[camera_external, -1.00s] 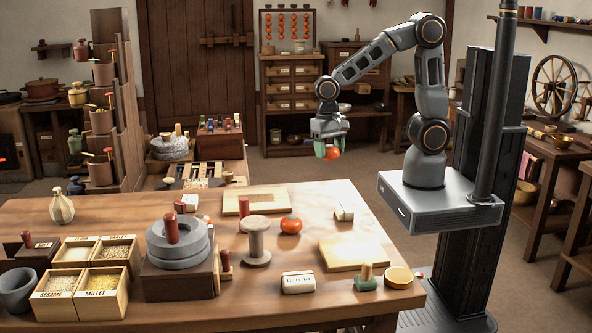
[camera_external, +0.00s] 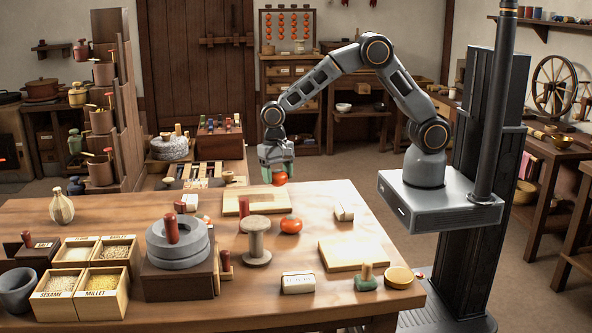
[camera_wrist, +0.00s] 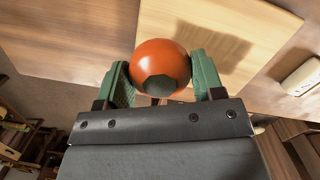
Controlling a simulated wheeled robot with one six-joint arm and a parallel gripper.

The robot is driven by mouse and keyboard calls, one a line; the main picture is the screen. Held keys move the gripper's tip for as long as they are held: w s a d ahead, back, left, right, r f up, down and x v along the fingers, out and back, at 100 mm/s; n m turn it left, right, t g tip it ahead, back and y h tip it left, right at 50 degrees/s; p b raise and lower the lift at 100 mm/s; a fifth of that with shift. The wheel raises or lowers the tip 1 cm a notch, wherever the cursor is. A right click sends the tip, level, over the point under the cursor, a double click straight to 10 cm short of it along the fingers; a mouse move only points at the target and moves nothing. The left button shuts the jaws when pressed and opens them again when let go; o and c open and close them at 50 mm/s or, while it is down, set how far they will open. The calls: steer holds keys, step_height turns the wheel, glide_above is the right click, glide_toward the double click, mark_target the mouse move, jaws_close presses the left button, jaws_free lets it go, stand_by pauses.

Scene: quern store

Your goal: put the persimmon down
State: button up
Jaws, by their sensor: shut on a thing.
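My gripper (camera_external: 279,178) is shut on an orange persimmon (camera_external: 280,179) and holds it in the air over the far edge of the table. In the wrist view the persimmon (camera_wrist: 161,68) sits between the two green fingers, its dark cap facing the camera. Below it is a light wooden board (camera_wrist: 225,30) with a shadow on it; the same far board (camera_external: 255,202) shows in the external view. A second persimmon (camera_external: 291,225) sits on the table in front of that board.
A wooden spool (camera_external: 257,240) and a stack of grey stones (camera_external: 178,245) stand left of the second persimmon. Another bare board (camera_external: 352,254) lies at the right.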

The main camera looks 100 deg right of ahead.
steer(key=shift+w+f, duration=0.4)
steer(key=shift+f, duration=1.5)
steer(key=shift+f, duration=0.15)
steer(key=o, duration=1)
steer(key=shift+c, duration=0.2)
